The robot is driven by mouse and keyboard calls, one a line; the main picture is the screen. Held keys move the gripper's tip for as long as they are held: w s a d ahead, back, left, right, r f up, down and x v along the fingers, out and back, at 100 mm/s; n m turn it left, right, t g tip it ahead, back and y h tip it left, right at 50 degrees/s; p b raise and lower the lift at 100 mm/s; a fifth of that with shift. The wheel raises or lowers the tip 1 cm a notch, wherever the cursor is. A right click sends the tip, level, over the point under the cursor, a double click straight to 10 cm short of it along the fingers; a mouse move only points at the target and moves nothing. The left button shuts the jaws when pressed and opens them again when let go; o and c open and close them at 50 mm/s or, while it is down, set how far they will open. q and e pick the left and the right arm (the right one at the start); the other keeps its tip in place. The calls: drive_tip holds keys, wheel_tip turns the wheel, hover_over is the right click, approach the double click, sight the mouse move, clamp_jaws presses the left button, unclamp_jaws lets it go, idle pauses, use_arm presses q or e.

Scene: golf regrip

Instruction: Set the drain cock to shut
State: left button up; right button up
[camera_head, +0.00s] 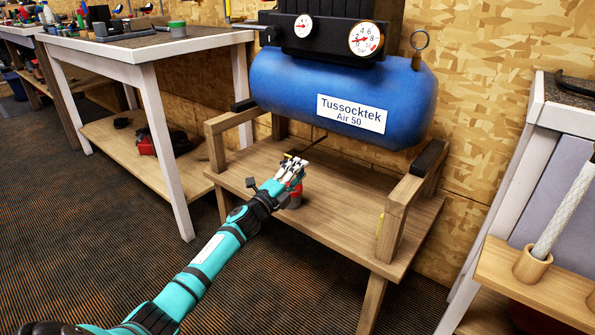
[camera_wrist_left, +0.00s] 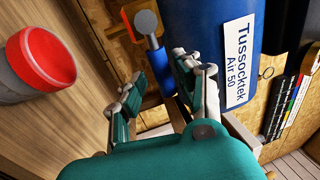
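The blue compressor tank (camera_head: 290,90) rests on a wooden stand. In the left wrist view, a fitting that looks like the drain cock (camera_wrist_left: 147,24) shows beside the tank, with a round grey end, an orange part and a blue handle-like part (camera_wrist_left: 159,60). My left gripper (camera_head: 298,163) is below the tank, above the stand's shelf. Its fingers are apart in the left wrist view (camera_wrist_left: 158,72), with the blue part in line with the gap between them; I cannot tell whether they touch it. In the head view the gripper mostly hides the cock. My right gripper is out of view.
A red-topped can (camera_head: 294,198) stands on the wooden shelf (camera_head: 335,215) close beside my left gripper; it also shows in the left wrist view (camera_wrist_left: 40,62). Wooden stand legs (camera_head: 392,222) flank the shelf. A white-legged workbench (camera_head: 150,62) is at left, another at right.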

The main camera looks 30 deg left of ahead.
use_arm(q)
drive_tip(key=shift+r, duration=0.15)
drive_tip(key=v, duration=1.2)
idle(0.3)
